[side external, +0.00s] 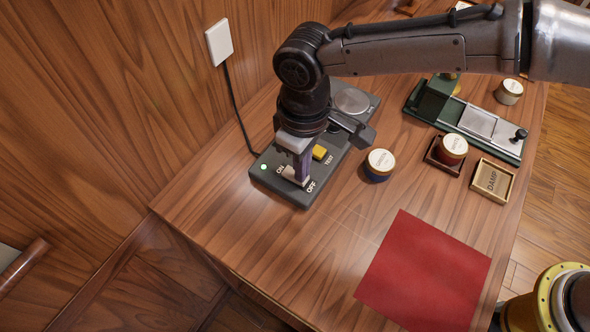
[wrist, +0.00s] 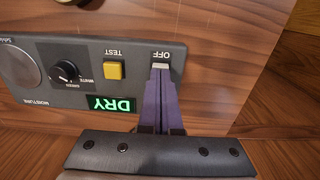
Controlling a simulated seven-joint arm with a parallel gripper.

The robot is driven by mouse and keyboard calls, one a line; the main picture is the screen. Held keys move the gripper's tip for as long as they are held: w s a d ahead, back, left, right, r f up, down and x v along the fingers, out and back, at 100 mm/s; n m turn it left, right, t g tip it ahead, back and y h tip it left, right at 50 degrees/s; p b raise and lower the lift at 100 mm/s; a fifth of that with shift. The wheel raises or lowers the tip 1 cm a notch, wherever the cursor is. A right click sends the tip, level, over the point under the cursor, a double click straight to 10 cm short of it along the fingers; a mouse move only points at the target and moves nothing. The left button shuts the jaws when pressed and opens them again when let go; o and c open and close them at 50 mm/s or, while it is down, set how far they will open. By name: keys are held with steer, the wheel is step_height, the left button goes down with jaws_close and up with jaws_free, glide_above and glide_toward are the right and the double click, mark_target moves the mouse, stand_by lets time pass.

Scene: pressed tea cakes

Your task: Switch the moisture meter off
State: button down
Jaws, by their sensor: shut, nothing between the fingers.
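The moisture meter (side external: 340,130) is a dark grey box on the wooden table against the wall. Its panel also shows in the wrist view (wrist: 38,92), with a lit green DRY display (wrist: 111,104), a yellow TEST button (wrist: 114,70) and a dial (wrist: 65,72). A small green light (side external: 264,167) glows near ON. A whitish switch (side external: 292,174) lies between the ON and OFF labels. My gripper (side external: 302,176) is shut and empty, pointing down at the switch. In the wrist view its purple fingertips (wrist: 161,74) meet the switch's pale end beside OFF; the rest is hidden. Contact is unclear.
A dark-blue-sided tin (side external: 379,164) stands right of the meter. A red-sided tin (side external: 453,147) sits in a small tray, near a DAMP box (side external: 492,181) and a green device (side external: 480,130). A red cloth (side external: 424,272) lies in front. A cord (side external: 238,110) runs to the wall plate.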

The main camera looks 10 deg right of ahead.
steer(key=shift+f, duration=0.3)
steer(key=shift+r, duration=3.55)
